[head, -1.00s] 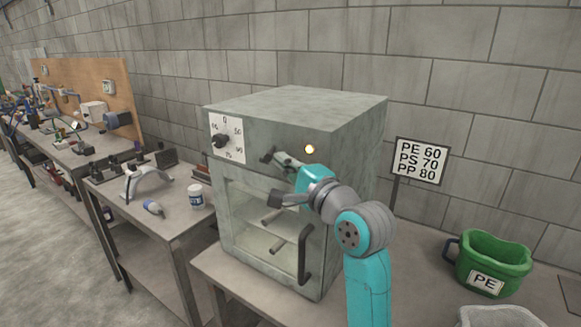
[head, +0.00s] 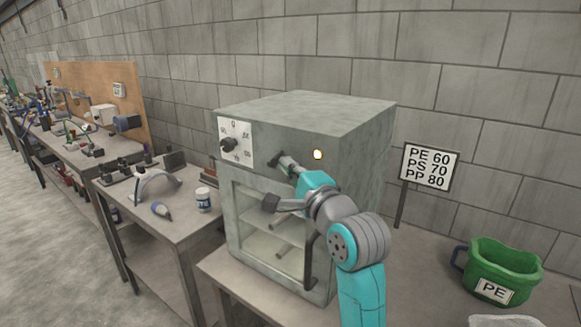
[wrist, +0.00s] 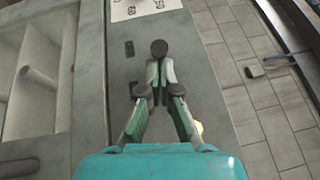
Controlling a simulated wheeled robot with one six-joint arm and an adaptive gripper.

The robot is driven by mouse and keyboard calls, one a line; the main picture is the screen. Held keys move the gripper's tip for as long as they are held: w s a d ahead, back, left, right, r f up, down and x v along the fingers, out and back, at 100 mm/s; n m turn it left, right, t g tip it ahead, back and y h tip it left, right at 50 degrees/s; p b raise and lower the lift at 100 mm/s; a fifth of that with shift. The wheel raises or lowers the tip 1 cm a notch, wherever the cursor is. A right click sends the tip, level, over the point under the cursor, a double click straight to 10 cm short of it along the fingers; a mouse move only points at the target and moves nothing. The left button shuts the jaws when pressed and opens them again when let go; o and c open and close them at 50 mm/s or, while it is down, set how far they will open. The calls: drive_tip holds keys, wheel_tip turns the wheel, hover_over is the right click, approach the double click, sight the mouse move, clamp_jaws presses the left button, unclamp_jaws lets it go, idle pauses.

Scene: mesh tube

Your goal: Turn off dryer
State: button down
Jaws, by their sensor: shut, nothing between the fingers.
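The dryer is a grey box (head: 350,120) with a front window, a dark handle (head: 311,255) and a white dial plate with a black knob (head: 228,144). A yellow-white lamp (head: 318,154) glows on its front; it also shows in the wrist view (wrist: 198,128). My gripper (head: 287,163) is at the upper front, between dial and lamp. In the wrist view my gripper (wrist: 160,70) is shut, with its fingertips together and nothing held. A dark round piece (wrist: 159,48) lies right at the fingertips; I cannot tell whether they touch it. Part of the window is hidden by my arm.
A sign (head: 429,167) listing PE 60, PS 70, PP 80 stands right of the dryer. A green bucket (head: 500,266) labelled PE is at the right. A bench at left holds a white jar (head: 203,200) and tools. Bare wall stands behind.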

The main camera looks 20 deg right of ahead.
drive_tip(key=a+m+h, duration=0.1)
drive_tip(key=h, duration=0.1)
drive_tip(key=a+m+h, duration=0.1)
drive_tip(key=m+h, duration=0.1)
drive_tip(key=h, duration=0.1)
drive_tip(key=w+a+m+h, duration=0.1)
drive_tip(key=h, duration=0.1)
drive_tip(key=shift+m+h, duration=0.3)
drive_tip(key=shift+s, duration=0.1)
